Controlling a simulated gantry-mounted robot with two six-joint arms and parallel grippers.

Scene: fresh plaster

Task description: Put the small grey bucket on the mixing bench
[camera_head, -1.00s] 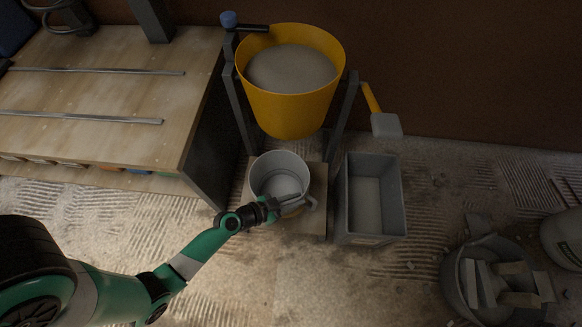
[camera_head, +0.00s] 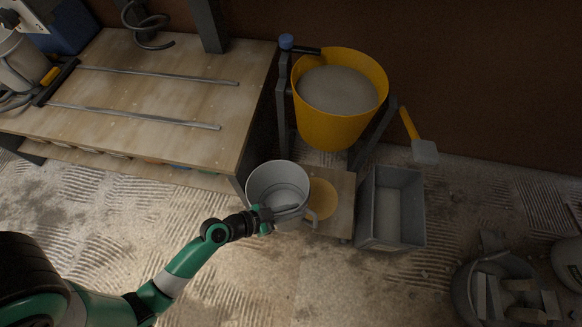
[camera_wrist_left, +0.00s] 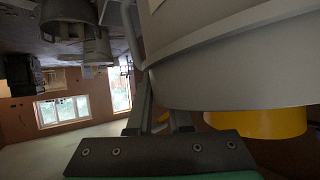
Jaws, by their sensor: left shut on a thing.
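The small grey bucket (camera_head: 277,181) is held by my left gripper (camera_head: 288,212) at its near side, roughly upright, beside the front right corner of the bench. It also fills the upper right of the left wrist view (camera_wrist_left: 235,55). The gripper is shut on the bucket's near side; whether it grips rim or handle is hard to tell. The mixing bench (camera_head: 150,90) is the wooden-topped bench at the upper left, with two long metal bars lying on it. My right gripper is not in view.
A yellow tub (camera_head: 335,118) of grey material hangs in a stand above a low board (camera_head: 335,226) with a round tan mark. A grey rectangular bin (camera_head: 416,212) stands right of it. A rubble bucket (camera_head: 462,296) is at lower right. The bench top's front middle is clear.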

